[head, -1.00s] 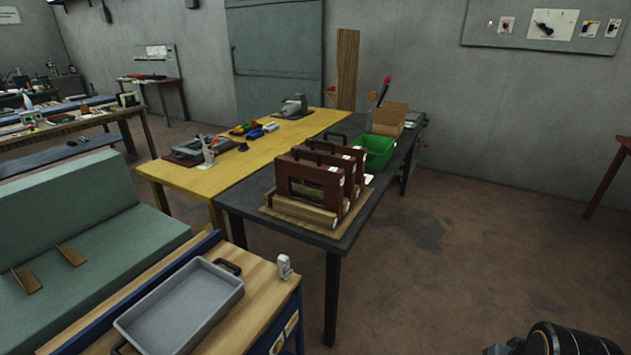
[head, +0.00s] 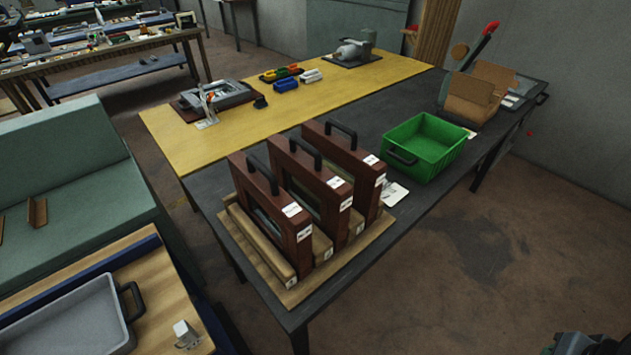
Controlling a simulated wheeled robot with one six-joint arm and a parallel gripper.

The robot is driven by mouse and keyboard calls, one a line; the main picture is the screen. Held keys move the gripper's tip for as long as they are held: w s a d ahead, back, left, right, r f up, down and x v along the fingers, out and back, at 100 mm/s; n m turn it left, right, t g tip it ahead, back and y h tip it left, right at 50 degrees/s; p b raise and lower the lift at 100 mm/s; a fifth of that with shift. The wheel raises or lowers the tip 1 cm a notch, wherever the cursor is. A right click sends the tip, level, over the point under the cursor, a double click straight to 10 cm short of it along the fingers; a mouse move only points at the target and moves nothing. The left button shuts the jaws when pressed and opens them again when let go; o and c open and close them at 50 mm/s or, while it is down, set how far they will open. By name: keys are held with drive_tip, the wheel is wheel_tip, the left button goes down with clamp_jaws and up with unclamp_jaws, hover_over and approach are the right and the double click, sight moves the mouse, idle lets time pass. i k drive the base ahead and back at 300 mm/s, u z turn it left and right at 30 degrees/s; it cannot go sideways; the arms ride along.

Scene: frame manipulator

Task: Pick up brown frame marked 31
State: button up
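Three brown frames with black top handles stand upright in a row on a wooden rack (head: 258,248), on the near part of the dark table. The front frame (head: 236,172), middle frame (head: 332,205) and back frame (head: 370,178) each carry white labels on their right edge. The labels are too small to read, so I cannot tell which frame is marked 31. The frames partly hide one another. A dark part at the bottom right corner looks like my arm; no gripper fingers show.
A green bin (head: 428,146) stands behind the frames on the dark table (head: 330,300), with a cardboard box (head: 472,98) farther back. A yellow table (head: 240,150) with tools adjoins on the left. A grey tray (head: 70,318) lies at lower left. The floor at right is clear.

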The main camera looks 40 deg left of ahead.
sight(283, 221)
drive_tip(key=i, duration=0.35)
drive_tip(key=u, duration=4.05)
drive_tip(key=i, duration=0.5)
